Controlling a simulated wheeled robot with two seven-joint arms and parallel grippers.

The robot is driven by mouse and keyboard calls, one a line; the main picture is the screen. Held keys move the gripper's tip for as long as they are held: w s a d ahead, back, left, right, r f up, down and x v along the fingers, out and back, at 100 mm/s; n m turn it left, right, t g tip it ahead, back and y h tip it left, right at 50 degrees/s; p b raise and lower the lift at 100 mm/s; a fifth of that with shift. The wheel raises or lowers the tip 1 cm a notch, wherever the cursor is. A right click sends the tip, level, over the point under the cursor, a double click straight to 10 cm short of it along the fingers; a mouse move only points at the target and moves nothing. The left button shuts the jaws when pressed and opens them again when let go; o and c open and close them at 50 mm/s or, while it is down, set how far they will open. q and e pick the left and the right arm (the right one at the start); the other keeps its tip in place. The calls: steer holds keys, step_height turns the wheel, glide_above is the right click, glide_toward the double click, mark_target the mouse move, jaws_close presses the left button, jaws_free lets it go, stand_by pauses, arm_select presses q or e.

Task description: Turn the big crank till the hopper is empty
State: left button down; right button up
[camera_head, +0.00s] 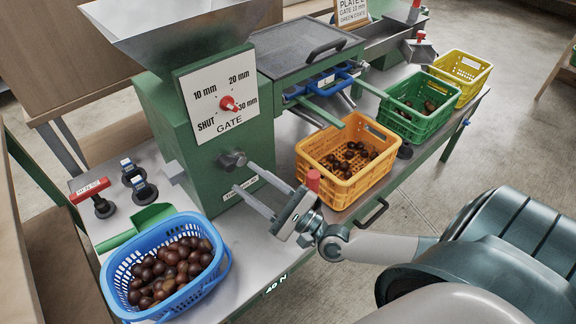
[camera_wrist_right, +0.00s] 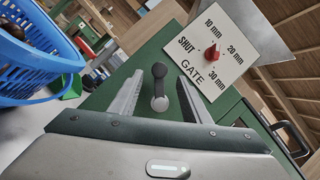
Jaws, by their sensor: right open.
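The green machine (camera_head: 205,165) carries a grey metal hopper (camera_head: 180,20) on top; the inside of the hopper is hidden. A gate dial (camera_head: 228,103) with a red knob is on its front plate; its pointer appears to face 30 mm. A short dark crank (camera_head: 232,160) sticks out below the dial. In the right wrist view the crank (camera_wrist_right: 159,88) shows between the two fingers, with a grey knob at its lower end. My right gripper (camera_head: 243,178) is open, its fingers pointing at the machine just below the crank; contact cannot be told. My left gripper is not in view.
A blue basket (camera_head: 111,283) of chestnuts stands front left. Orange (camera_head: 330,196), green (camera_head: 425,128) and yellow (camera_head: 478,72) crates stand along the right; chestnuts show in the orange and green ones.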

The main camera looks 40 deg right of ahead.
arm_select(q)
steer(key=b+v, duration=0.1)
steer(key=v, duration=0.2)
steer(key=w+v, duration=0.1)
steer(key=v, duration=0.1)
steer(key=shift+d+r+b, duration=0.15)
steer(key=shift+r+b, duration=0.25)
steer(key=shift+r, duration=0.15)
arm_select(e)
steer(key=v, duration=1)
steer(key=shift+s+d, duration=0.2)
steer(key=shift+s, duration=0.15)
steer(key=shift+f, duration=0.2)
